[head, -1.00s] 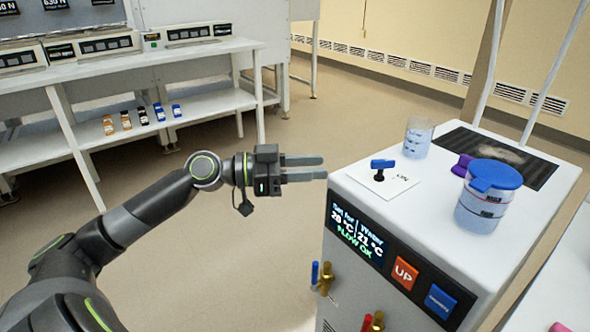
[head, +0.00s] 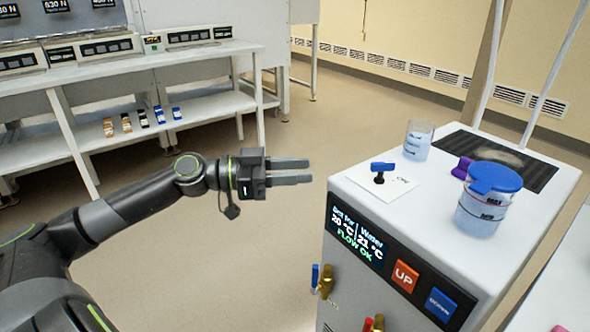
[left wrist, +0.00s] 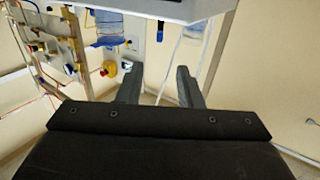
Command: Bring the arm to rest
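My left gripper (head: 290,171) hangs in free air left of the white chiller unit (head: 460,190), its fingers pointing right toward it. The fingers are apart with nothing between them. It also shows in the left wrist view (left wrist: 157,85), with a clear gap between the fingertips. My left arm comes in from the lower left. My right gripper is not in view.
On the unit stand a beaker (head: 418,140), a blue-handled valve (head: 383,170) on a white card, and a blue-lidded jar (head: 487,200). A white bench (head: 130,70) with a lower shelf stands at the back left. The floor (head: 240,270) between is clear.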

